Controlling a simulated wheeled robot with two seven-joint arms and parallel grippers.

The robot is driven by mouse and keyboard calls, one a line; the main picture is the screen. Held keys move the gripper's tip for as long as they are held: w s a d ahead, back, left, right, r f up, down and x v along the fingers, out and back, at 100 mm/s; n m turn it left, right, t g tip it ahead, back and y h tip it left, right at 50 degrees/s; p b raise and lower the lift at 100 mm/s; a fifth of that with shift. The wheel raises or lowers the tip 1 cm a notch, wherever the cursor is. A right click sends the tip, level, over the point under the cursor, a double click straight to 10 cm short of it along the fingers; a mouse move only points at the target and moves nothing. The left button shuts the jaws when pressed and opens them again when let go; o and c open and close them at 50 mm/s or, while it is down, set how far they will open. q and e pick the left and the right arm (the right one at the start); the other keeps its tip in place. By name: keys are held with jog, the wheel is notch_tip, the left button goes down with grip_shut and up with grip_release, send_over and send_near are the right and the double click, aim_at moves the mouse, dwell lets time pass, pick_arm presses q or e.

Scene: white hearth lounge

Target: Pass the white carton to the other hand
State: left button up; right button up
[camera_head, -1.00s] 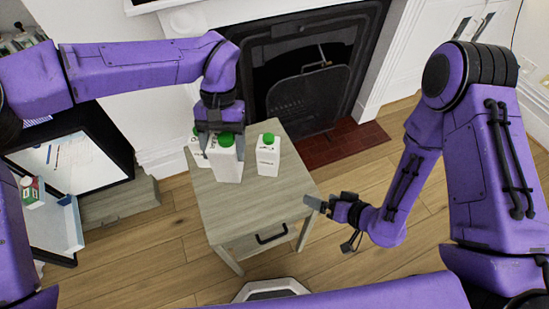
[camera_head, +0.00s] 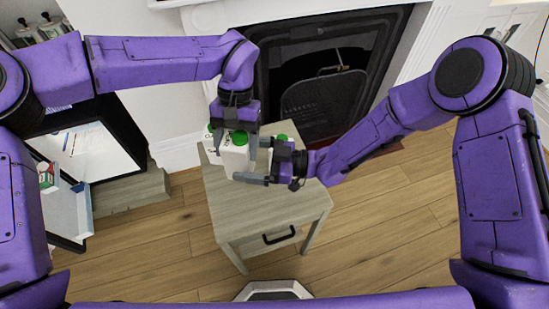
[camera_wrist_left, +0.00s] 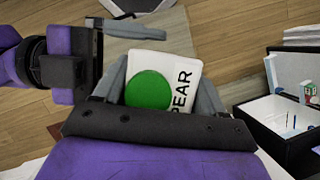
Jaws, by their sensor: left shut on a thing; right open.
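The white carton (camera_head: 235,160) with a green cap hangs upright in my left gripper (camera_head: 236,140), above the small table. In the left wrist view the carton (camera_wrist_left: 185,68) shows its green cap and the letters "PEAR" between the left fingers (camera_wrist_left: 165,88). My right gripper (camera_head: 253,161) is open, at the carton's right side. One of its fingers reaches across the near side of the carton in the head view; whether it touches cannot be told. The right gripper also shows at the left of the left wrist view.
Two similar cartons stand on the wooden side table (camera_head: 285,215): one (camera_head: 210,142) is partly hidden behind the held carton, the other (camera_head: 282,139) mostly behind my right gripper. A fireplace (camera_head: 325,95) is behind. An open box (camera_head: 68,205) is at left.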

aim_at(236, 157)
pick_arm(q)
jog(key=shift+d, duration=0.1)
pick_arm(e)
jog(key=shift+w+a, duration=0.15)
jog(key=shift+a, duration=0.6)
jog(key=shift+w+a, duration=0.1)
jog(key=shift+a, duration=0.6)
jog(key=c, duration=1.4)
pick_arm(q)
jog(key=o, duration=1.5)
jog(key=shift+c, duration=0.2)
pick_arm(e)
jog(key=shift+c, duration=0.3)
pick_arm(q)
jog(key=shift+o, duration=0.4)
pick_arm(e)
jog(key=shift+r, duration=0.1)
